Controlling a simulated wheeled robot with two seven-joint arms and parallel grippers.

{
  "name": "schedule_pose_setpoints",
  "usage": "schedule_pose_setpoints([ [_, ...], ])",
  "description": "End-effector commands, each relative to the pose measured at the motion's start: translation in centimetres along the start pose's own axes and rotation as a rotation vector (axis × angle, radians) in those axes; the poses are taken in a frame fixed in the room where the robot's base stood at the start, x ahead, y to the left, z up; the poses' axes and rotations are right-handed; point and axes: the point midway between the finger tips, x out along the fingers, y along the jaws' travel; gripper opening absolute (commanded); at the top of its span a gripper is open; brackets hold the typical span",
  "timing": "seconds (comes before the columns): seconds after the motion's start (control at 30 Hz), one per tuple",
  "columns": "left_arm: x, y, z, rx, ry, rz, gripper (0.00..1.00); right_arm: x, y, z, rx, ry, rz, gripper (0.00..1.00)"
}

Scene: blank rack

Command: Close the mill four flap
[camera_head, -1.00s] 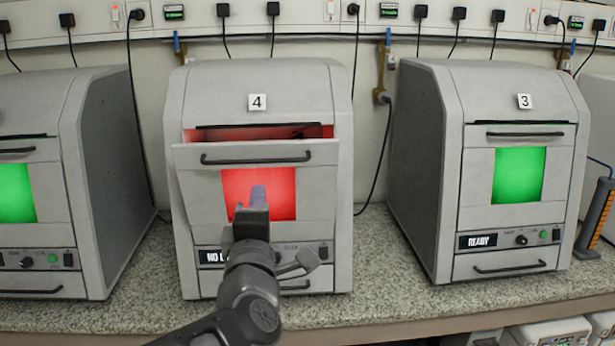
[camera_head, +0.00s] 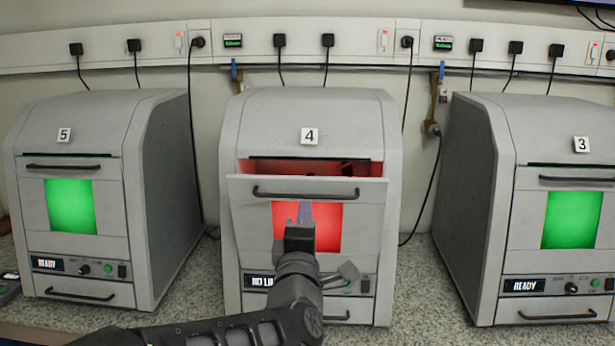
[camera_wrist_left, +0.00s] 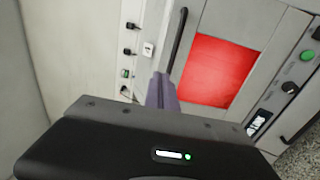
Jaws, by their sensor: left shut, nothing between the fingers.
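Mill four (camera_head: 310,110) stands in the middle of the head view, marked with a "4" label. Its front flap (camera_head: 250,205) is tilted open at the top, with a dark gap glowing red above it. The flap has a black bar handle (camera_head: 306,194) and a red window (camera_head: 328,225). My left gripper (camera_head: 306,214) is shut and empty, in front of the window just below the handle. In the left wrist view its fingers (camera_wrist_left: 161,92) point toward the flap beside the handle (camera_wrist_left: 178,42); contact cannot be told. My right gripper is not in view.
Mill five (camera_head: 85,140) stands to the left and mill three (camera_head: 500,140) to the right, both with green windows and shut flaps. The speckled counter (camera_head: 415,280) is clear between mills four and three. Black cables hang from the wall rail behind.

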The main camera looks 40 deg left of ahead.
Motion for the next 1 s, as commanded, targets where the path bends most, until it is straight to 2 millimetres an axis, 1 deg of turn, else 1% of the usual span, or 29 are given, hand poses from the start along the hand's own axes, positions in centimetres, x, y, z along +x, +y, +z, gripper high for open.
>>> schedule_pose_setpoints([
  [0.03, 1.3, 0.1, 0.0, 0.000, 0.002, -0.003, 0.00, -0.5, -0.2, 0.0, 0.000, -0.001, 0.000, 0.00],
  [0.2, 4.8, 0.1, -0.1, 0.001, 0.002, -0.002, 0.00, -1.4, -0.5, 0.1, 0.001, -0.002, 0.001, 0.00],
  [0.3, 6.4, 0.2, -0.1, 0.001, 0.001, -0.001, 0.00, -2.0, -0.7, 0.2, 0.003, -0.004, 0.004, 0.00],
  [0.4, 7.5, 0.2, -0.1, -0.001, 0.001, 0.000, 0.00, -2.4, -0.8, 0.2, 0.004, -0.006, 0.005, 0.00],
  [0.57, 8.3, 0.1, 0.0, 0.000, 0.000, 0.002, 0.00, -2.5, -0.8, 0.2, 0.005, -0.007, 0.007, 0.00],
  [0.87, 8.3, 0.0, 0.0, -0.001, 0.000, 0.002, 0.00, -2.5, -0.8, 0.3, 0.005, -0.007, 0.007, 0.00],
  [0.97, 8.7, 0.2, 0.0, -0.001, 0.001, -0.009, 0.00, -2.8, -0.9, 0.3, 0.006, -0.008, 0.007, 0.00],
  [1.0, 9.1, 0.4, -0.1, -0.002, 0.002, -0.022, 0.00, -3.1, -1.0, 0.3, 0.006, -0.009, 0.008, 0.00],
])
